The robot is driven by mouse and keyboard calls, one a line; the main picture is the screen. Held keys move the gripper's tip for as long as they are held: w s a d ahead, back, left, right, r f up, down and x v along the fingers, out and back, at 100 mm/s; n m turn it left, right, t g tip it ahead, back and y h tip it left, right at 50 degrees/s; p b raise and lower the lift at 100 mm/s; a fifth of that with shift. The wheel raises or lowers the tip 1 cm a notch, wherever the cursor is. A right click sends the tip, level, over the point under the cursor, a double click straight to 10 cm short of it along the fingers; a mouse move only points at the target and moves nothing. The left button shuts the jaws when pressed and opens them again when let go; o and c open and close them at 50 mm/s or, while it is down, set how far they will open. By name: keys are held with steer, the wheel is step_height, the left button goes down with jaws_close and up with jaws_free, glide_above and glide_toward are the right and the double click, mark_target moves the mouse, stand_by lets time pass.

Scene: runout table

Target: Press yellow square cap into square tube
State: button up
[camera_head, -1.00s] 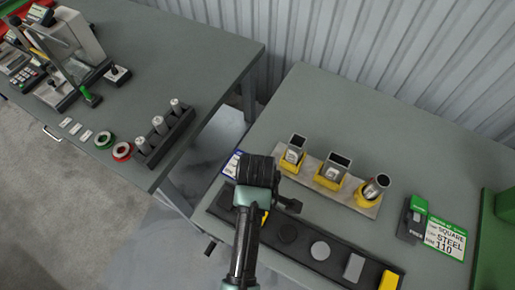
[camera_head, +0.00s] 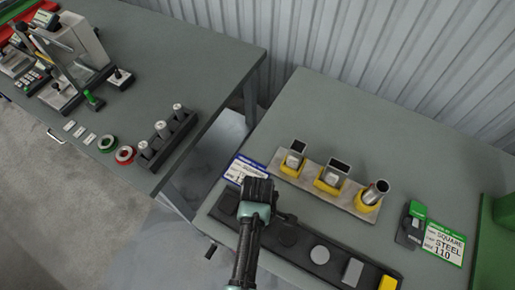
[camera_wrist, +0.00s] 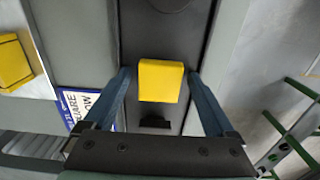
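In the wrist view the yellow square cap (camera_wrist: 160,80) sits on the black tray (camera_wrist: 134,30), between the two fingers of my gripper (camera_wrist: 159,78). The fingers are open, with a visible gap on each side of the cap. In the head view my gripper (camera_head: 257,190) is over the left end of the tray (camera_head: 335,250) and hides this cap. The square tube (camera_head: 295,155) stands upright in a yellow holder at the left end of a light plate (camera_head: 311,182), behind the tray. A yellow holder (camera_wrist: 12,62) also shows at the left of the wrist view.
A rectangular tube (camera_head: 334,172) and a tilted round tube (camera_head: 376,193) share the plate. The tray also bears a grey disc (camera_head: 320,254), a grey block (camera_head: 352,272) and a yellow block (camera_head: 388,283). A blue-headed card (camera_head: 241,167) lies by my gripper. The table behind the plate is clear.

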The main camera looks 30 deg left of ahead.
steer(key=c, duration=1.2)
steer(key=shift+c, duration=0.2)
